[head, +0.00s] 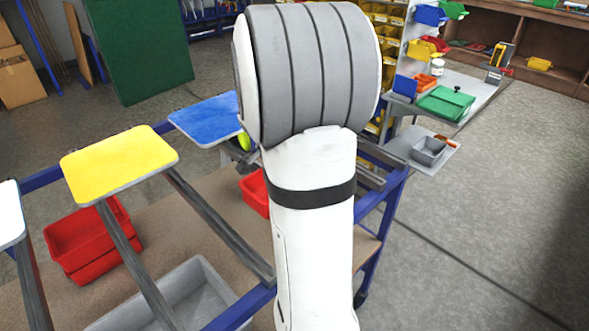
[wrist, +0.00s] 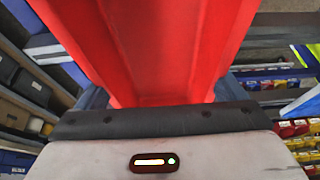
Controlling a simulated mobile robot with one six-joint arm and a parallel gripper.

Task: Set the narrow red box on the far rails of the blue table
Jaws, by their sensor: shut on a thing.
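The narrow red box (wrist: 160,50) fills the upper middle of the wrist view, with its open inside and two long side walls showing. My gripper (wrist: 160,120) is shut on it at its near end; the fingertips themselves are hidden.
A yellow panel (head: 118,162), a blue panel (head: 207,118) and a white panel (head: 10,213) stand along the table's left side. Red bins (head: 92,243) and a grey bin (head: 185,298) sit below the rails. Shelving with a grey tray (head: 429,150) is behind; open floor lies right.

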